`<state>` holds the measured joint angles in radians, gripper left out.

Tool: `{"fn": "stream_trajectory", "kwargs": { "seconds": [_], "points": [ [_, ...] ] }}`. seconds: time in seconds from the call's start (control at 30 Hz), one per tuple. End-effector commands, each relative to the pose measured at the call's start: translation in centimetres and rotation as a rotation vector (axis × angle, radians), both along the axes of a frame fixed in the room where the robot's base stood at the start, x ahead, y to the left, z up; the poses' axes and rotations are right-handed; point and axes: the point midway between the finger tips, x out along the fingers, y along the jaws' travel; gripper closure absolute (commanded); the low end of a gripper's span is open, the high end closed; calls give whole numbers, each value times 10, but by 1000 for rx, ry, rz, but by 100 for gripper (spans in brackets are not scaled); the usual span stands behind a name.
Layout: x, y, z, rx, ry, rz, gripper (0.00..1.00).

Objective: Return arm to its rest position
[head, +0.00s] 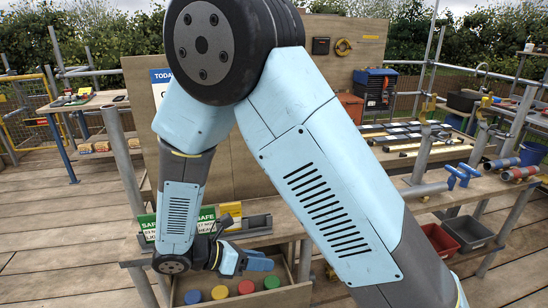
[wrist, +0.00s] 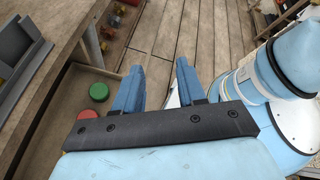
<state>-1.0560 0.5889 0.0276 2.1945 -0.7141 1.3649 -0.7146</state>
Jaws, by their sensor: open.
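My arm is bent in front of the head camera and hides much of the bench's middle. My gripper (head: 262,261) hangs low at the front of the bench, over an open drawer (head: 300,297) that holds several coloured discs. In the wrist view my gripper (wrist: 156,72) shows two blue fingers spread apart, with only the wood floor seen between them. It is open and empty. A green disc (wrist: 99,92) and a red disc (wrist: 88,114) lie in the drawer to the left of the fingers, apart from them.
Behind my gripper stand a green-and-white sign (head: 207,215) and a grey tray (head: 257,226). Red (head: 438,240) and dark (head: 467,233) bins sit at the right under a pipe-framed bench. A blue toolbox (head: 376,90) stands at the back. The floor at left is clear.

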Motion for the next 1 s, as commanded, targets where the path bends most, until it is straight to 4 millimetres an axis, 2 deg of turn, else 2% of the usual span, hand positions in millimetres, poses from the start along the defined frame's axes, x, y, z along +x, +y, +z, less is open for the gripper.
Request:
{"fn": "stream_trajectory", "kwargs": {
  "seconds": [0.1, 0.47, 0.73, 1.0],
  "points": [
    [11, -21, 26, 106, -56, -130, 60],
    [26, -85, 93, 399, -248, -514, 60],
    [24, -133, 137, 604, -417, -805, 60],
    [13, -177, 177, 800, -602, -1091, 60]
  ]
}}
